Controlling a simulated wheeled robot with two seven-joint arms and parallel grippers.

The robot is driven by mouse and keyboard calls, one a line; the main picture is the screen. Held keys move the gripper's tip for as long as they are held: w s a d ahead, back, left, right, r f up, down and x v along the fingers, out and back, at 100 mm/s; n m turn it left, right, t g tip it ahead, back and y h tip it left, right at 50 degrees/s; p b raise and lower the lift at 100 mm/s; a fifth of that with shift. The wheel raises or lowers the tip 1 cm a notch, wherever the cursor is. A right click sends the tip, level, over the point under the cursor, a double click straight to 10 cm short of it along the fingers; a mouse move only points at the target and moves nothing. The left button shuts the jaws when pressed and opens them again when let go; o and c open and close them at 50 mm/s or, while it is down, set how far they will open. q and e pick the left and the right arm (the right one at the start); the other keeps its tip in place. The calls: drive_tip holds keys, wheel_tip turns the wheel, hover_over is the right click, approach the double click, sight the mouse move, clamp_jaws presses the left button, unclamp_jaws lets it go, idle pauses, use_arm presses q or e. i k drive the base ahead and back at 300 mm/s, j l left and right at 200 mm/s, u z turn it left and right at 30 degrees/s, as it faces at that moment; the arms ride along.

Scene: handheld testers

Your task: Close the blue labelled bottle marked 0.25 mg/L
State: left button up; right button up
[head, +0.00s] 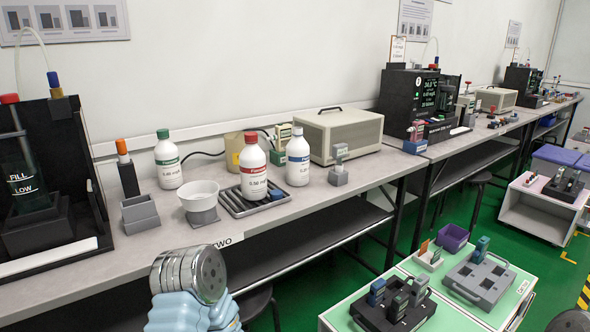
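The blue labelled bottle (298,172) is white and stands upright on the grey bench, right of the red labelled bottle (254,178). A small blue piece (277,195) lies on the dark ribbed rack (240,208) beside the red labelled bottle. A silver and pale blue part of my own arm shows at the bottom left, apart from the bottles. Neither gripper's fingers are in view.
A green labelled bottle (168,163) stands at the left, near a white bowl (199,193) on a grey stand. A beige box instrument (340,133) is behind and right of the bottles. A small grey tester (339,165) stands at the right. The bench's front edge has narrow free room.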

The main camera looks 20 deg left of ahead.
sight(297, 150)
drive_tip(key=i+l+u, duration=0.15)
drive_tip(key=u, duration=0.2)
drive_tip(key=i+l+u, duration=0.15)
drive_tip(key=u, duration=0.2)
